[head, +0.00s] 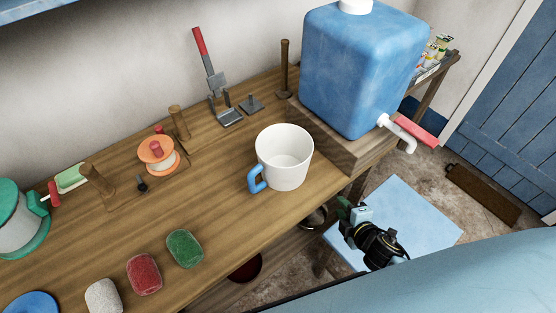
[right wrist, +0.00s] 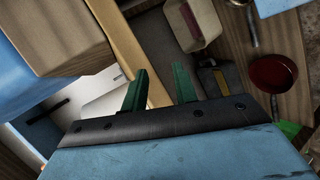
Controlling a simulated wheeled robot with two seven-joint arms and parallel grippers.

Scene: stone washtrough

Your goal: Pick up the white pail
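The white pail (head: 284,160) stands upright on the wooden bench top near its front edge, with a blue handle toward the lower left. It looks empty. My right gripper (head: 346,208) is off the front edge of the bench, to the lower right of the pail and apart from it. In the right wrist view its two green fingers (right wrist: 160,80) are spread with nothing between them. I cannot make out the pail in that view. My left gripper is in neither view.
A blue water tank (head: 360,70) with a red-handled tap stands on a wooden block behind the pail. Green (head: 184,249) and red (head: 144,273) blocks lie nearer on the bench (head: 225,215). A red bowl (right wrist: 273,75) shows below.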

